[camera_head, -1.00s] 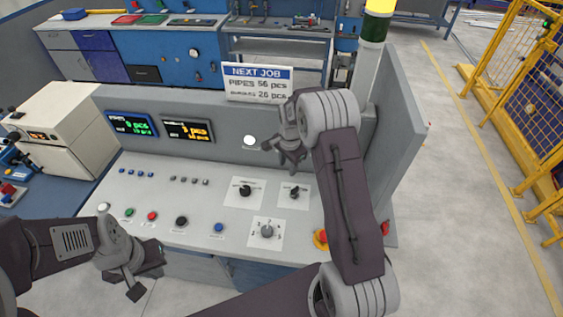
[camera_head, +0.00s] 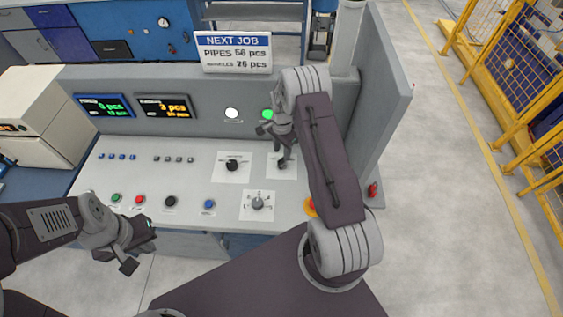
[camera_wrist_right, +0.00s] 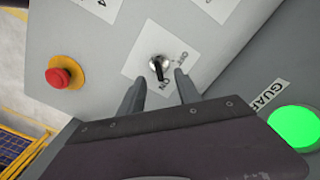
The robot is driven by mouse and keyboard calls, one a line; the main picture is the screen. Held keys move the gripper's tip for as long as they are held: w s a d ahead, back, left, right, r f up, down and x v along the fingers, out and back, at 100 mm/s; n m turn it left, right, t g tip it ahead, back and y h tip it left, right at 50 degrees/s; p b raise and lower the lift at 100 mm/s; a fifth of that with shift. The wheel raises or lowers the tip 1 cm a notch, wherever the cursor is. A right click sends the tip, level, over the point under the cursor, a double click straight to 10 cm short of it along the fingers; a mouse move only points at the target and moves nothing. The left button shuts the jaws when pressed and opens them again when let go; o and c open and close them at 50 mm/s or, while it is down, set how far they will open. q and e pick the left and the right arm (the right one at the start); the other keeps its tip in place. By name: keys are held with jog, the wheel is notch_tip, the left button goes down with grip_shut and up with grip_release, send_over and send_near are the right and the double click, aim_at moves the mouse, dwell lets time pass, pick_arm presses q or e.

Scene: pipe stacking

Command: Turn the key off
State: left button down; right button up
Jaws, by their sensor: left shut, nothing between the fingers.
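The key switch (camera_head: 282,161) sits on a white label plate on the sloped panel of the console. In the right wrist view the key (camera_wrist_right: 159,68) is a black key in a round silver lock, with ON and OFF lettering beside it. My right gripper (camera_head: 279,148) is over the key switch. Its two fingers show in the right wrist view (camera_wrist_right: 158,78), apart, one on each side of the key, with visible gaps. Whether they touch the panel I cannot tell. My left gripper (camera_head: 138,252) is shut and empty in front of the console's lower left edge.
A black rotary knob (camera_head: 232,165) is left of the key, and a grey selector (camera_head: 258,203) lies below. A red emergency button (camera_wrist_right: 59,77) on a yellow base is near. A green lamp (camera_wrist_right: 295,127) glows on the upright panel. Several push buttons line the left.

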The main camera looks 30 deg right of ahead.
aim_at(282, 158)
jog(key=shift+s+f+b, duration=0.3)
jog(key=shift+s+f, duration=0.05)
jog(key=shift+f, duration=0.25)
jog(key=shift+w+f, duration=0.15)
jog(key=shift+w, duration=0.25)
jog(key=shift+s+f+b, duration=0.3)
jog(key=shift+f+b, duration=0.4)
jog(key=shift+f, duration=0.2)
notch_tip(282, 158, down, 2)
jog(key=shift+w+b, duration=0.1)
jog(key=shift+b, duration=0.6)
jog(key=shift+f+b, duration=0.4)
jog(key=shift+f, duration=0.1)
pick_arm(q)
jog(key=f, duration=0.5)
jog(key=shift+s, duration=0.2)
jog(key=shift+f, duration=0.15)
pick_arm(e)
jog(key=shift+w, duration=0.1)
grip_shut()
